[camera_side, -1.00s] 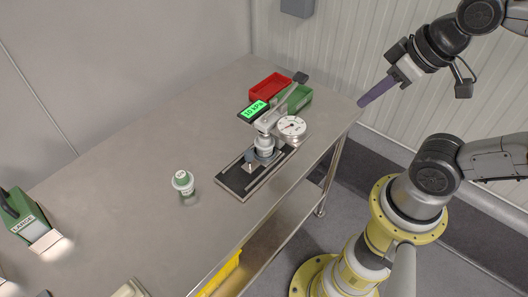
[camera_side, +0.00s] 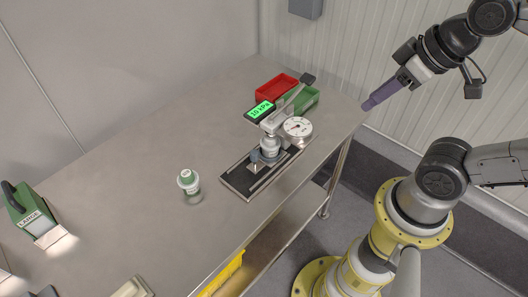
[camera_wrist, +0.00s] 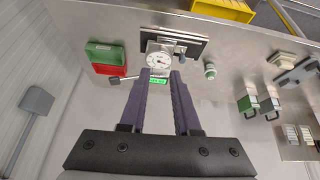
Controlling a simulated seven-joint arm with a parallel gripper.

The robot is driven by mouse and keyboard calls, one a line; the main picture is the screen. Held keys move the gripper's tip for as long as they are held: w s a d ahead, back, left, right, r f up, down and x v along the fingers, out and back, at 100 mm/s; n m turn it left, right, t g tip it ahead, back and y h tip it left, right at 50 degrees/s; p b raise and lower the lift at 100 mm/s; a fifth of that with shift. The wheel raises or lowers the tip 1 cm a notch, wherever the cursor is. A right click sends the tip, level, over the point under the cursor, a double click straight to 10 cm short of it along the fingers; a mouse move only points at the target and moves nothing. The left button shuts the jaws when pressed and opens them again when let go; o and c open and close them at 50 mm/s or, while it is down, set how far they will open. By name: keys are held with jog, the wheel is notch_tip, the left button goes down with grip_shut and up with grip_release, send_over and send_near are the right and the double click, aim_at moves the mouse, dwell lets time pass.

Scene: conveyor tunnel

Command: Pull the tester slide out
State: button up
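The tester (camera_side: 270,148) stands on the steel table, with a dial gauge (camera_side: 297,128), a green display reading 10 kPa (camera_side: 260,110) and a raised lever (camera_side: 295,92). Its slide (camera_side: 254,165) lies on a black railed base (camera_side: 236,182) and has a blue-grey knob (camera_side: 254,155). A jar sits under the press head. In the wrist view the dial gauge (camera_wrist: 159,58) shows just beyond my fingertips. My gripper (camera_side: 368,104) is apart from the tester, beyond the table's right corner in the side view. Its two purple fingers (camera_wrist: 163,73) are spread with nothing between them.
A red bin (camera_side: 276,87) and a green bin (camera_side: 304,101) stand behind the tester. A green-lidded jar (camera_side: 188,182) stands alone to its left. A green device (camera_side: 28,212) is at far left. The table between them is clear.

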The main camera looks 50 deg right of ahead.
jog(key=o, duration=0.4)
jog(key=w+r, duration=0.1)
jog(key=w, duration=0.1)
jog(key=w+r+n, duration=0.1)
jog(key=w, duration=0.1)
jog(key=w+r+n, duration=0.1)
jog(key=w, duration=0.1)
jog(key=shift+a+r, duration=0.3)
jog(key=shift+a, duration=0.05)
jog(key=shift+c, duration=0.2)
jog(key=n+g, duration=0.4)
jog(key=g, duration=0.2)
send_over(254, 152)
notch_tip(254, 152, down, 15)
notch_tip(254, 152, down, 13)
jog(key=shift+r, duration=0.1)
grip_shut()
